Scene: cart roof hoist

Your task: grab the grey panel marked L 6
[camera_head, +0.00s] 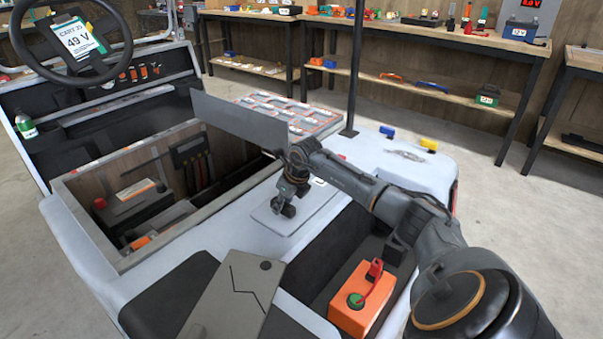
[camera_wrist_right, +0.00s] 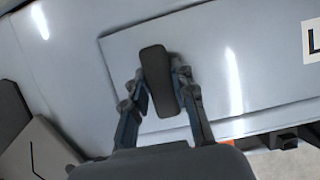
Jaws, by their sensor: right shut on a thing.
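A light grey panel (camera_head: 312,208) lies flat on the cart's body beside the open compartment. It also shows in the wrist view (camera_wrist_right: 235,60), with part of a white label (camera_wrist_right: 313,41) reading "L" at the right edge; the rest is cut off. A dark block-like handle (camera_wrist_right: 160,80) stands on the panel. My right gripper (camera_head: 288,200) comes down onto this handle from above. In the wrist view the right gripper's fingers (camera_wrist_right: 162,92) are on both sides of the handle, shut on it. My left gripper is not in view.
The open compartment (camera_head: 92,224) holds a dark battery (camera_head: 132,206). A thin grey plate (camera_head: 240,120) stands upright behind it. An orange box (camera_head: 362,300) sits in the front well. The steering wheel (camera_head: 75,40) is at upper left. Benches (camera_head: 450,40) stand behind, with floor between.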

